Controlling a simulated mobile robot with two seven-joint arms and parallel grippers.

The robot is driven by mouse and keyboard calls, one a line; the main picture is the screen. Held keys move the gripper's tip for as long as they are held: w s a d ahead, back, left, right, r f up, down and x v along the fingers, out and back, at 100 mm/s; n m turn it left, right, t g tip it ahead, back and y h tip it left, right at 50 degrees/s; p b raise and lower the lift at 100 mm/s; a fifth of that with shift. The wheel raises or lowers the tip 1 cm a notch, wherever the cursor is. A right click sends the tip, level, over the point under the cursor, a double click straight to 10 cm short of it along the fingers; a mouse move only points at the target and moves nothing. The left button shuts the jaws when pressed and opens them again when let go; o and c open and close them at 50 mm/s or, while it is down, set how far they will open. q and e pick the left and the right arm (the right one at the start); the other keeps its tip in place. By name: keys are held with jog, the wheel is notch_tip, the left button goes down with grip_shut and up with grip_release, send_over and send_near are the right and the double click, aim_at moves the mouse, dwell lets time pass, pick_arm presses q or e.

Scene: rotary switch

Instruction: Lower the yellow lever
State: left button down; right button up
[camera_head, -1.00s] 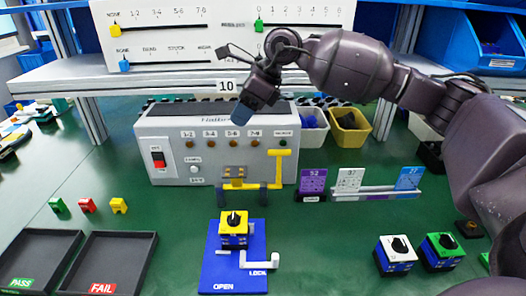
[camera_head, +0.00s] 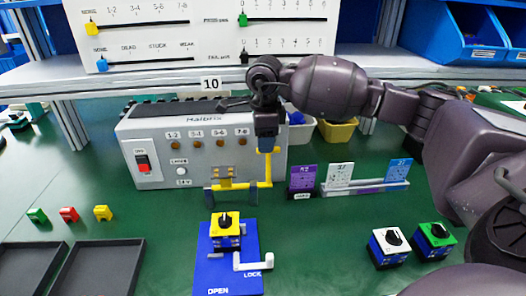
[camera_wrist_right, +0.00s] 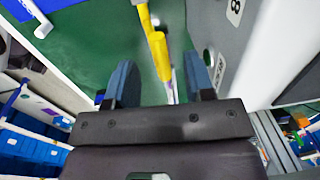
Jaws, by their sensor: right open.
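The yellow lever (camera_head: 265,170) stands upright at the right front of the grey tester box (camera_head: 150,180). Its top is hidden behind my right gripper (camera_head: 267,143), which points down at the lever's upper end. In the right wrist view, the right gripper (camera_wrist_right: 163,68) is open, with its two blue fingers apart. The yellow lever (camera_wrist_right: 158,45) runs between them. I cannot tell whether a finger touches it. My left gripper is in neither view.
A blue fixture (camera_head: 203,270) with a yellow rotary switch (camera_head: 226,232) and white latch sits in front of the box. Cards in a rack (camera_head: 370,187) stand to the right, with two more switches nearer. A shelf (camera_head: 290,72) spans above. Dark trays (camera_head: 95,270) lie left.

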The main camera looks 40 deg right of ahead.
jog(key=shift+w+f, duration=0.15)
jog(key=shift+f, duration=1.8)
grip_shut()
